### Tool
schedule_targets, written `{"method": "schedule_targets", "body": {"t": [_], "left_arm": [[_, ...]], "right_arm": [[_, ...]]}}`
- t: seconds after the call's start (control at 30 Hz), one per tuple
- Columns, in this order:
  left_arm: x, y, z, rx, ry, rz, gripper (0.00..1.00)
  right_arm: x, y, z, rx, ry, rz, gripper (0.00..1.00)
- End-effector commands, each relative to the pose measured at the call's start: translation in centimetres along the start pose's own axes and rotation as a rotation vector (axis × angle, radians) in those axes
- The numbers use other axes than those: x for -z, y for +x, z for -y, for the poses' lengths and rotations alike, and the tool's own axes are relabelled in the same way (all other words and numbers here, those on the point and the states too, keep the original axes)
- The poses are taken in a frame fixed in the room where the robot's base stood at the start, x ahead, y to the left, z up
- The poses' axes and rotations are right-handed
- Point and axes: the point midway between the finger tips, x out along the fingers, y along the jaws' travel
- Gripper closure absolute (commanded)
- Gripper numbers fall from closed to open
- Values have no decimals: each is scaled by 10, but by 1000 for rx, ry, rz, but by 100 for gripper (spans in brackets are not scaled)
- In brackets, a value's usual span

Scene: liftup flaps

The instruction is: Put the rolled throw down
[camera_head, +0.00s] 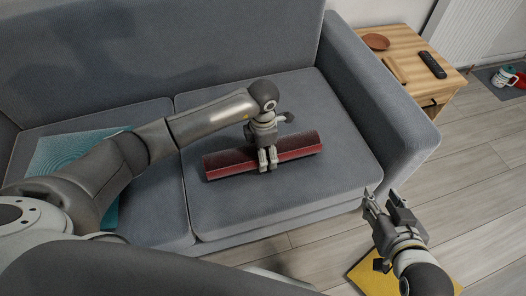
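The rolled throw (226,162) is a dark red roll on the right seat cushion of the grey sofa (225,208). It appears to rest on the cushion. My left gripper (268,167) reaches down to the middle of the roll, with its fingers at the roll's near side. Whether the fingers grip the roll or only touch it cannot be told. My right gripper (385,199) is open and empty, in front of the sofa's right armrest and over the floor.
A teal patterned cloth or cushion (75,150) lies on the left seat, partly behind my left arm. A wooden side table (408,62) holds a brown dish (376,41) and a black remote (433,64). A yellow object (366,279) is on the floor below my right gripper.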

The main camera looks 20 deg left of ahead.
Motion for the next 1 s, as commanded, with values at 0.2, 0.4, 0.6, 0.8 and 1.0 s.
{"method": "schedule_targets", "body": {"t": [0.2,0.4,0.6,0.8,1.0], "left_arm": [[-1,-1,0,-1,0,2,62],[0,1,0,-1,0,2,62],[0,2,0,0,0,0,14],[0,2,0,0,0,0,3],[0,2,0,0,0,0,3]], "right_arm": [[1,0,0,0,0,-3,60],[4,1,1,1,0,-23,60],[8,1,1,2,0,-42,60],[8,1,1,2,0,-41,60],[8,1,1,3,0,-40,60]]}}
